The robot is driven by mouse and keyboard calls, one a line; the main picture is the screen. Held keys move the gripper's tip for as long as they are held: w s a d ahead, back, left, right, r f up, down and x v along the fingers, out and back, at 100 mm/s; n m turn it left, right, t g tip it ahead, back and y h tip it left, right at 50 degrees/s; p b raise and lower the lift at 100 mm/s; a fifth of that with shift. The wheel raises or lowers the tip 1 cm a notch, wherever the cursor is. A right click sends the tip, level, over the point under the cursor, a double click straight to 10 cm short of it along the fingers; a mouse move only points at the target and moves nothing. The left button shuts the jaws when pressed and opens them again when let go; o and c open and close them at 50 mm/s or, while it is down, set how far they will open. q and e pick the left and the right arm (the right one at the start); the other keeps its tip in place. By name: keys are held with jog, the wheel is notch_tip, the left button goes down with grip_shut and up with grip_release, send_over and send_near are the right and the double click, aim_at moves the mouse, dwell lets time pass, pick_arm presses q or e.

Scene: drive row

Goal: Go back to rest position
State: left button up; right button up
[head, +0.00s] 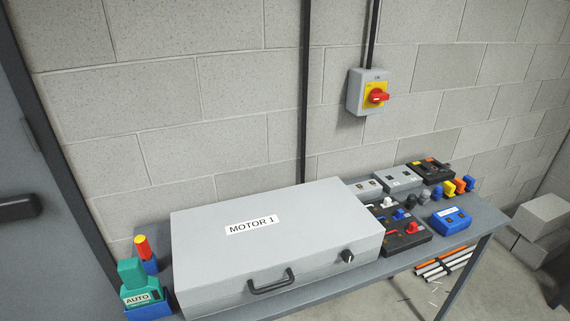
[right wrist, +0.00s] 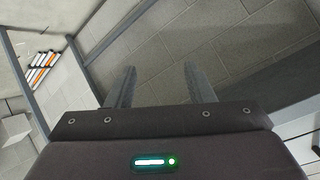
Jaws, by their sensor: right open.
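My right gripper (right wrist: 158,88) shows in the right wrist view with its two fingers apart and nothing between them. The floor and wall show beyond the fingers, and no object touches them. Neither gripper shows in the head view, so my left gripper is out of sight.
A table (head: 484,222) stands along the block wall. On it are a closed grey case (head: 220,258) labelled MOTOR 1, a teal device (head: 136,281) marked AUTO, a blue box (head: 449,220) and several small switch parts. A red-yellow switch (head: 377,95) is on the wall. Grey blocks (head: 543,216) lie at right.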

jog(key=s+f+n+g+h, duration=0.1)
jog(key=s+f+n+g, duration=0.1)
jog(key=s+f, duration=0.5)
jog(key=s+d+f+n+g+h+b, duration=0.1)
jog(key=s+f+g, duration=0.3)
jog(key=s+f, duration=0.4)
jog(key=s+d+f+n+g+h, duration=0.1)
jog(key=s+f+g, duration=0.3)
jog(key=s, duration=1.4)
notch_tip(320, 180, down, 4)
jog(key=shift+s+n, duration=0.2)
jog(key=shift+n, duration=0.6)
